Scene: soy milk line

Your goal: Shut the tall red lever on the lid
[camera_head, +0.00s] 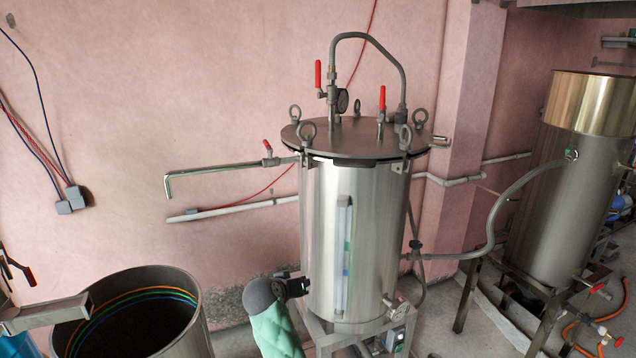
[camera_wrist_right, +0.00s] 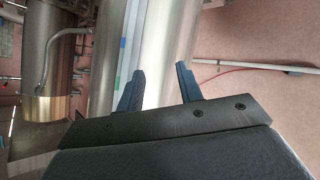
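The steel tank (camera_head: 385,215) stands in the middle of the head view with a round lid (camera_head: 300,135). A red lever (camera_head: 318,74) stands upright high on the lid, on a pipe fitting beside a gauge (camera_head: 343,101). A second upright red lever (camera_head: 382,98) sits lower, to its right. My right gripper (camera_wrist_right: 160,85) is open and empty in the right wrist view, its two dark blue fingers apart, with the tank side behind them. That view looks upside down.
A bent pipe (camera_head: 367,36) arches over the lid, and eye bolts ring it. A side pipe (camera_head: 220,168) sticks out left. An open drum (camera_head: 190,330) is at bottom left, another tank (camera_head: 575,190) at right.

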